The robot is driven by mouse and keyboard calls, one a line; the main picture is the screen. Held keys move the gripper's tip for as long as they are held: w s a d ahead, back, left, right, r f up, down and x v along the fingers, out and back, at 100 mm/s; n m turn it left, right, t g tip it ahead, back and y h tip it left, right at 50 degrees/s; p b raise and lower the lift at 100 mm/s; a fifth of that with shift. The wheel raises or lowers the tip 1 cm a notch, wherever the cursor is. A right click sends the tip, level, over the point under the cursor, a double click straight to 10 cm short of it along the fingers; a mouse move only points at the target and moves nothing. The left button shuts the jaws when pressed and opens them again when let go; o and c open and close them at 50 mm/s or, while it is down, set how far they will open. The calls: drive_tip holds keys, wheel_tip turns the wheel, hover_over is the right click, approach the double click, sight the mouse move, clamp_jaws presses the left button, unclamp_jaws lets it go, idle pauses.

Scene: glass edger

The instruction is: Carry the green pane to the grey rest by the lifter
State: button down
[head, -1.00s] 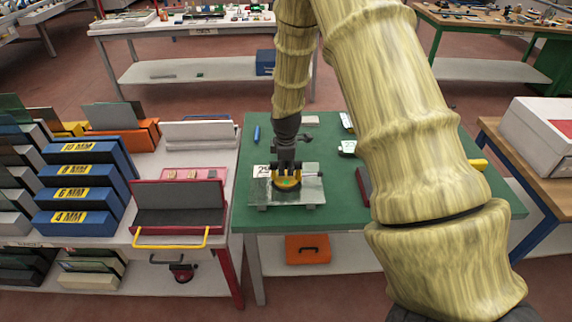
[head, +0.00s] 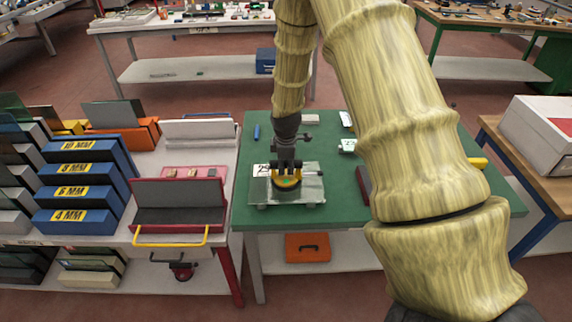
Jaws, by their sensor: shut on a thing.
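My gripper (head: 287,170) points down over the green bench and is shut on the lifter (head: 288,183), a round yellow and black tool with a green middle. The lifter stands on a pale, see-through pane (head: 312,188), with my gripper above the middle of it. The pane looks almost colourless, with only a faint green tint. It lies level over the grey rest (head: 262,206), whose front feet show under its near edge. I cannot tell whether the pane touches the rest. My gripper and the lifter hide the middle of the pane.
A numbered white card (head: 261,170) is by the pane's far left corner; another (head: 347,145) stands farther right. A blue item (head: 256,132) lies at the back left. A red tray with a yellow handle (head: 180,210) is on the left table.

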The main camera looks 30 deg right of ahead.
drive_tip(key=shift+f, duration=0.1)
drive_tip(key=c, duration=1.1)
unclamp_jaws()
drive_tip(key=r, duration=0.4)
drive_tip(key=s+r, duration=0.1)
drive_tip(key=r, duration=0.3)
drive_tip(key=s+a+r, duration=0.1)
drive_tip(key=r, duration=0.2)
drive_tip(key=shift+a+r, duration=0.1)
drive_tip(key=shift+r, duration=0.3)
drive_tip(key=shift+s, duration=0.1)
